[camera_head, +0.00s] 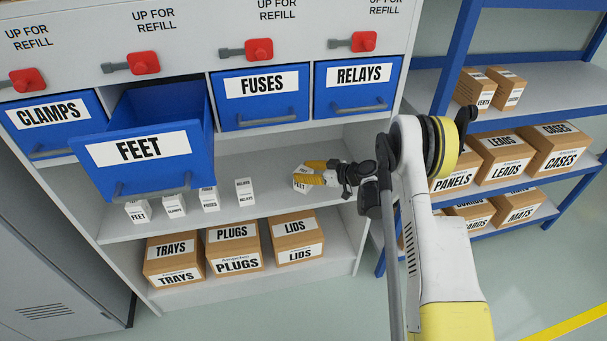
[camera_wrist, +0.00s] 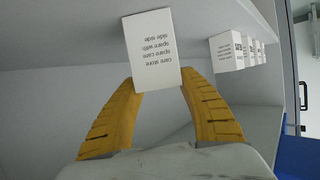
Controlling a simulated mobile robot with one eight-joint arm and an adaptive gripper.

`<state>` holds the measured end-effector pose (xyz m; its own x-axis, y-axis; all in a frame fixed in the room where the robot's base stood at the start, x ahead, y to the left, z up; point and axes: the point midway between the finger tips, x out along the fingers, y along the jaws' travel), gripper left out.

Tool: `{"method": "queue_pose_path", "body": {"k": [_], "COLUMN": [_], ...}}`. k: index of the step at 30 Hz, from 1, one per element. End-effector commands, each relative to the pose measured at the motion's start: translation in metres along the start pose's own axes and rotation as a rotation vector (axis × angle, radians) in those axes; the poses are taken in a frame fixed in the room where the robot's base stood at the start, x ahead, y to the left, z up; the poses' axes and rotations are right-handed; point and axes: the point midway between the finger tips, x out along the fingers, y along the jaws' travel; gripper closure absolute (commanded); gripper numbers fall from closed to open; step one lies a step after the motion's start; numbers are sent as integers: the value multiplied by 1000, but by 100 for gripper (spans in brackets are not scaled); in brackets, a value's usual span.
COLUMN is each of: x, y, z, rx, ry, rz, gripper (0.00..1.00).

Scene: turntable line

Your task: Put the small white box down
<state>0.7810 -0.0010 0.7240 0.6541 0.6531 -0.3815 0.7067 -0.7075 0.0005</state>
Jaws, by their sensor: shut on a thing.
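The small white box (camera_head: 301,181) is between the yellow fingers of my gripper (camera_head: 312,172), over the right part of the middle shelf. Its label reads FEET in the head view. In the wrist view the white box (camera_wrist: 152,48) sits between the fingertips of my gripper (camera_wrist: 155,85), with small printed text on the face toward the camera. My gripper is shut on it. I cannot tell whether the box touches the shelf.
Several small white boxes (camera_head: 245,192) stand in a row on the middle shelf (camera_head: 270,170), left of my gripper. The blue FEET drawer (camera_head: 140,150) is pulled out above them. Cartons (camera_head: 235,249) stand on the shelf below. A blue rack (camera_head: 455,60) is at right.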

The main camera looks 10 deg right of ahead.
Motion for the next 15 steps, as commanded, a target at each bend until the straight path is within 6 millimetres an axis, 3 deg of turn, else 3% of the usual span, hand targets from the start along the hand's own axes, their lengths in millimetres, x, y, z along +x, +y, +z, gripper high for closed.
{"method": "queue_pose_path", "body": {"k": [7,8,9,15], "x": [1,0,0,0], "y": [0,0,0,0], "z": [2,1,1,1], "rx": [0,0,0,0], "ry": [0,0,0,0], "rz": [0,0,0,0], "gripper": [88,44,33,33]}}
